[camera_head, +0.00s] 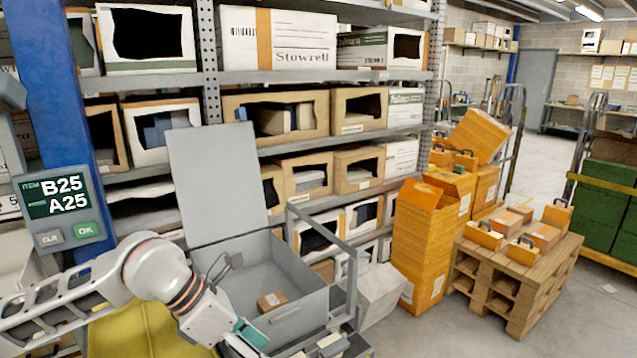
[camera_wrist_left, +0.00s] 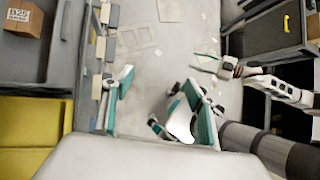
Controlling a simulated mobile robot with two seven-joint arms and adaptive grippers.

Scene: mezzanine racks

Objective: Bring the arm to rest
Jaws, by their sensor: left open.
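My left arm (camera_head: 165,275) comes in from the left in the head view, bent over the front of a grey lidded bin. My left gripper (camera_head: 250,335) is at its end, low by the bin's front side, partly cut off by the frame. In the left wrist view the left gripper (camera_wrist_left: 160,100) has its two teal fingers wide apart with nothing between them. A white and dark arm at the right of that view, which looks like my right arm, ends in a small gripper (camera_wrist_left: 225,68); its fingers are too small to judge.
The grey bin (camera_head: 285,325) holds a small brown carton (camera_head: 271,301), also in the wrist view (camera_wrist_left: 25,18). A yellow bin (camera_head: 140,330) lies below my arm. A display (camera_head: 62,210) reads B25, A25. Racks stand behind; orange boxes (camera_head: 430,240) and a pallet (camera_head: 515,275) stand right.

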